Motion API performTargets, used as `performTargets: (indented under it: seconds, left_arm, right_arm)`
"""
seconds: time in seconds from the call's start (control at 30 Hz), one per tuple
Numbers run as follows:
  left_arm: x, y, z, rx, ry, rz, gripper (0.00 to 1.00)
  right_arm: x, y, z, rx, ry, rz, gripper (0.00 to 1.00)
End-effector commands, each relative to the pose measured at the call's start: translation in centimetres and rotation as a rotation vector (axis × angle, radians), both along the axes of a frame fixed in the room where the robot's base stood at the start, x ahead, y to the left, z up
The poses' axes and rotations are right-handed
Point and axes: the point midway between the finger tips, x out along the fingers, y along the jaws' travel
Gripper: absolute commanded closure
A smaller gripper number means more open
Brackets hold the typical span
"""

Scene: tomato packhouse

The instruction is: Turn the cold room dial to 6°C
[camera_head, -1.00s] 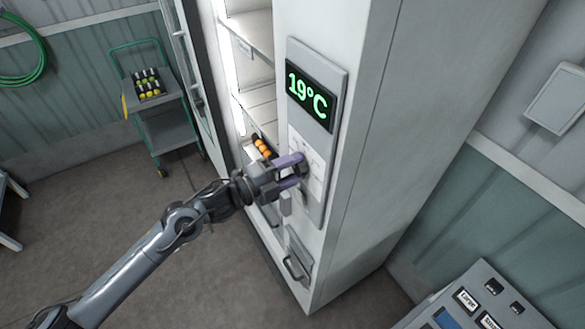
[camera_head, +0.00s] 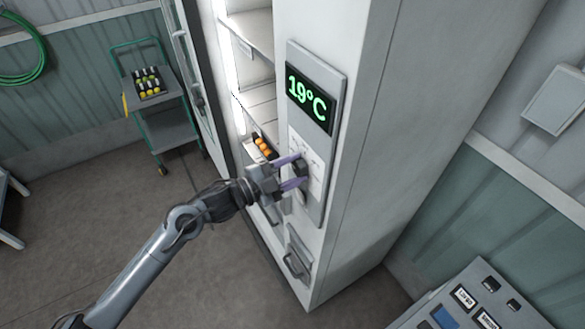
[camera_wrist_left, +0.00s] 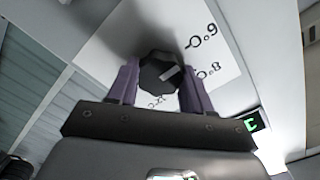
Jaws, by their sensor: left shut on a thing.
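The cold room dial (camera_head: 301,168) is a dark round knob on a white scale plate, below a display (camera_head: 310,98) that reads 19°C in green. My left gripper (camera_head: 291,173) has its two purple fingers around the dial, one on each side, and is shut on it. In the left wrist view the dial (camera_wrist_left: 160,73) sits between the fingers (camera_wrist_left: 160,85). Its white mark points to the upper right in the picture, roughly between upside-down labels that read 6°C and 8°C. Another label is partly hidden by the gripper. My right gripper is not in view.
The cold room cabinet (camera_head: 350,170) stands open at its left, with shelves and orange tomatoes (camera_head: 264,147) inside. A handle (camera_head: 296,262) sits below the dial panel. A green trolley (camera_head: 165,130) stands at the back left. A control console (camera_head: 470,300) is at the lower right.

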Motion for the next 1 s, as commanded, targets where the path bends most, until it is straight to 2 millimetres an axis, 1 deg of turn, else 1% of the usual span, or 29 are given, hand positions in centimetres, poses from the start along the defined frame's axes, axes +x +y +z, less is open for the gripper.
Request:
performTargets:
  seconds: [0.27, 0.3, 0.43, 0.47, 0.77, 0.87, 1.0]
  left_arm:
    - [0.0, -0.1, 0.0, -0.002, 0.002, -0.001, 0.81]
    - [0.0, -0.1, 0.0, -0.002, 0.002, -0.001, 0.47]
    - [0.0, -0.1, 0.0, -0.002, 0.001, -0.001, 0.27]
    - [0.0, 0.0, 0.0, -0.002, 0.001, -0.001, 0.25]
    - [-0.1, 0.1, 0.0, -0.001, 0.001, 0.000, 0.25]
    - [-0.3, 0.6, -0.1, -0.001, 0.000, 0.001, 0.25]
    - [-1.2, 2.0, -0.3, 0.001, -0.001, 0.001, 0.25]
  right_arm:
    - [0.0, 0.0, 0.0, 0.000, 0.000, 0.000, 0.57]
    - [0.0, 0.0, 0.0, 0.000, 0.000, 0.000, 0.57]
    - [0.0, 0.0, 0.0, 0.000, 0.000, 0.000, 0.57]
    - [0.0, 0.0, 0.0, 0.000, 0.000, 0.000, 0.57]
    - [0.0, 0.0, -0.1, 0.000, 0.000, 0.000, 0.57]
    - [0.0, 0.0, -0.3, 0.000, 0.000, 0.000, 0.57]
    - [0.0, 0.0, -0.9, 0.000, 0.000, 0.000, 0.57]
